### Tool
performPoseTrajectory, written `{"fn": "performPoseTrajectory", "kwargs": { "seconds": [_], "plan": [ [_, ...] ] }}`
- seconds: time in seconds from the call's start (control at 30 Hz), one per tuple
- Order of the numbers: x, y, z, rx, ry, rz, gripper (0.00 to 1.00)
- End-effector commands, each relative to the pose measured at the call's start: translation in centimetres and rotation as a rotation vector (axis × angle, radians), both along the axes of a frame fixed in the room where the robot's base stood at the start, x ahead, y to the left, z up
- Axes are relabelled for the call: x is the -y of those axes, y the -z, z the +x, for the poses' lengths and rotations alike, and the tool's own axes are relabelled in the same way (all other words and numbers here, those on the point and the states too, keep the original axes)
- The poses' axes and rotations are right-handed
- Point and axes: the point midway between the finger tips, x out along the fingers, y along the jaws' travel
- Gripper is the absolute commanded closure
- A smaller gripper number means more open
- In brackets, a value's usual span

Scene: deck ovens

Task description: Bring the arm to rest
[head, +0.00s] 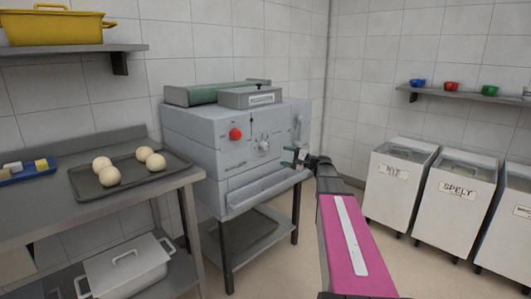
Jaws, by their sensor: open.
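My gripper (289,157) is in the middle of the head view, in front of the right part of the grey machine. Its two dark fingers are apart and point left, with nothing seen between them. My arm, with a magenta link (338,250), reaches up from the bottom of the view to the gripper. The grey machine (230,165) has a red knob (235,134) and stands on a metal stand. I cannot tell how far the fingertips are from the machine's front.
A steel table (50,205) at left bears a dark tray (160,177) with several dough balls. A lidded pot (125,270) sits on its lower shelf. Several white bins (395,205) line the right wall, below a shelf (460,97) with small bowls. Floor shows between machine and bins.

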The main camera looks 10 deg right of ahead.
Motion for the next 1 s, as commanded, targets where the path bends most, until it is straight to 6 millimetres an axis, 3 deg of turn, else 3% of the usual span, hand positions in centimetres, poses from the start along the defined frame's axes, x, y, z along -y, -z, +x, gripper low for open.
{"fn": "performPoseTrajectory", "kwargs": {
  "seconds": [0.27,0.5,0.67,0.8,1.0],
  "plan": [
    [-6.7,9.0,-6.2,-0.135,-0.089,-0.327,0.31],
    [-10.7,18.1,-14.5,-0.255,-0.209,-0.735,0.31],
    [-11.4,23.0,-20.5,-0.311,-0.298,-1.021,0.31],
    [-10.8,26.0,-25.5,-0.339,-0.377,-1.27,0.31],
    [-9.3,28.0,-30.3,-0.347,-0.465,-1.544,0.31]
  ]
}}
